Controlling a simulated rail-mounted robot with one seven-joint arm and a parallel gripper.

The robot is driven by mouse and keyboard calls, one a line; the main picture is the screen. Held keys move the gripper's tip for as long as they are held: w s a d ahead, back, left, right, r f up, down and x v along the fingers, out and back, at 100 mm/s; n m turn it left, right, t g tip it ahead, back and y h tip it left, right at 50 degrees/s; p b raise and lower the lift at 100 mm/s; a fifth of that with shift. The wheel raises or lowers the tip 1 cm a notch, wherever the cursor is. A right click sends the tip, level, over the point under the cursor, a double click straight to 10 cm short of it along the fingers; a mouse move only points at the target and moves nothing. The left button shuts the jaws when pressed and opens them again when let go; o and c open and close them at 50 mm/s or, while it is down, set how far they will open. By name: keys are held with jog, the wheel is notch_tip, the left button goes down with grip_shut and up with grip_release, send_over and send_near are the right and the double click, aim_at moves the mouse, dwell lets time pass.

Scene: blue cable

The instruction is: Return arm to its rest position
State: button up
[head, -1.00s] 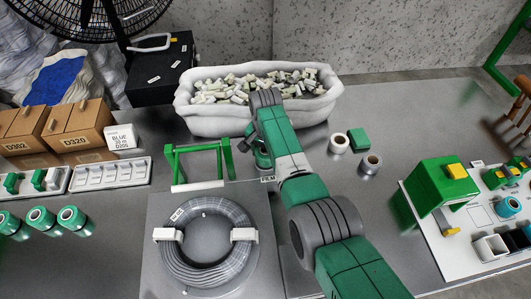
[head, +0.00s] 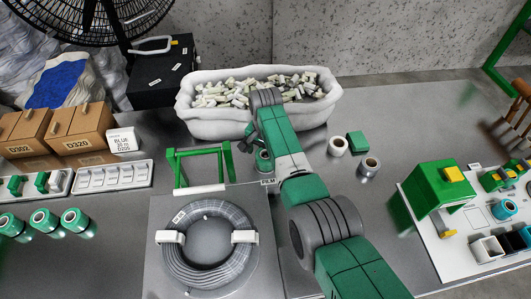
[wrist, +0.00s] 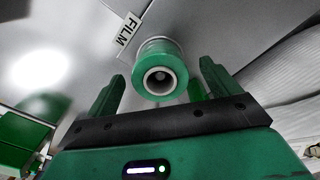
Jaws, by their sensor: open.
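My arm reaches over the table in the head view, its outer links green and grey. In the wrist view my gripper (wrist: 157,88) is open, with its two green fingers apart. A green roll with a white core (wrist: 160,68) stands beyond and between the fingertips, beside a FILM label (wrist: 127,30). I cannot tell from this view whether the fingers touch the roll.
A coil of grey cable (head: 208,283) lies on a plate at front centre, with a green stand (head: 229,161) behind it. A white tub of small pieces (head: 212,122) stands at the back.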

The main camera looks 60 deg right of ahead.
jog(key=shift+r+p, duration=2.2)
jog(key=shift+r, duration=0.5)
jog(key=shift+f, duration=0.1)
